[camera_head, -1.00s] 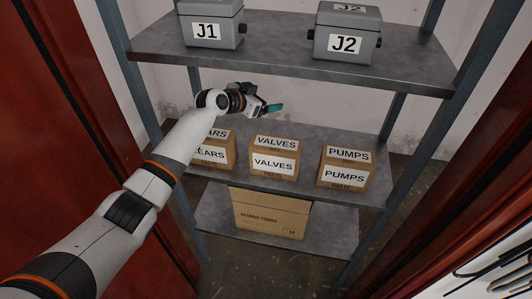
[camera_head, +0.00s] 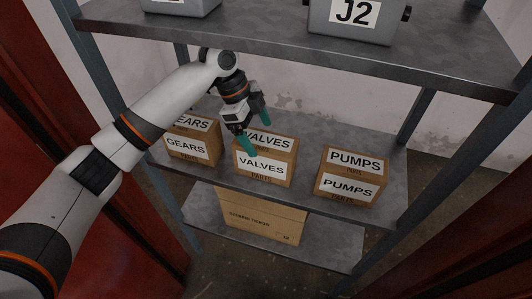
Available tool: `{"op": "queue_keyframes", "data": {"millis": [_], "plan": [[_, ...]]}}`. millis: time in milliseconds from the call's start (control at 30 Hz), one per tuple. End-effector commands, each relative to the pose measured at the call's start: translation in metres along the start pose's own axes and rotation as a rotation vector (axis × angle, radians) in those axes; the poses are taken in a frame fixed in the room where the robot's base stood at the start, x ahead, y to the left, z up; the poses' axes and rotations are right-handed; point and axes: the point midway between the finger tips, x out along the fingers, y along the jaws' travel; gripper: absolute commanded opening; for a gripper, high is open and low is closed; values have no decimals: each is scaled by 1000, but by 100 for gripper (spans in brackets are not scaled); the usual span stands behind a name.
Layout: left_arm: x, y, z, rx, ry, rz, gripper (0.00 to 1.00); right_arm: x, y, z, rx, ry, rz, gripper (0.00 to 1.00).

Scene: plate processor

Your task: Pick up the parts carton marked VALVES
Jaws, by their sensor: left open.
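The parts carton marked VALVES (camera_head: 264,169) is a small brown box with white labels on its top and front. It stands on the middle shelf between two similar cartons. My left gripper (camera_head: 256,127) has teal fingers and points down at the carton's top left part. The fingers are apart, with nothing seen between them. One finger hides a bit of the VALVES labels. I cannot tell whether the fingers touch the carton. My right gripper does not show.
The GEARS carton (camera_head: 190,147) stands to the left and the PUMPS carton (camera_head: 349,187) to the right, with gaps between. A larger carton (camera_head: 262,214) lies on the bottom shelf.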

Motion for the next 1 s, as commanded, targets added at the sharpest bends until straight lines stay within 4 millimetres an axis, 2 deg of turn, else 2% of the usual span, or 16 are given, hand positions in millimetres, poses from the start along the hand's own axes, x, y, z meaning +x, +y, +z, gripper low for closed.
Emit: {"op": "queue_keyframes", "data": {"millis": [200, 433, 1000], "plan": [[25, -3, 2, -3, -1, -1, 89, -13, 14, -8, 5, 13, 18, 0], [55, -4, 1, -2, -1, 2, 89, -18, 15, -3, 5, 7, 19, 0], [60, -4, 0, -3, -2, 3, 89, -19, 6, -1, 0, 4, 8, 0]]}}
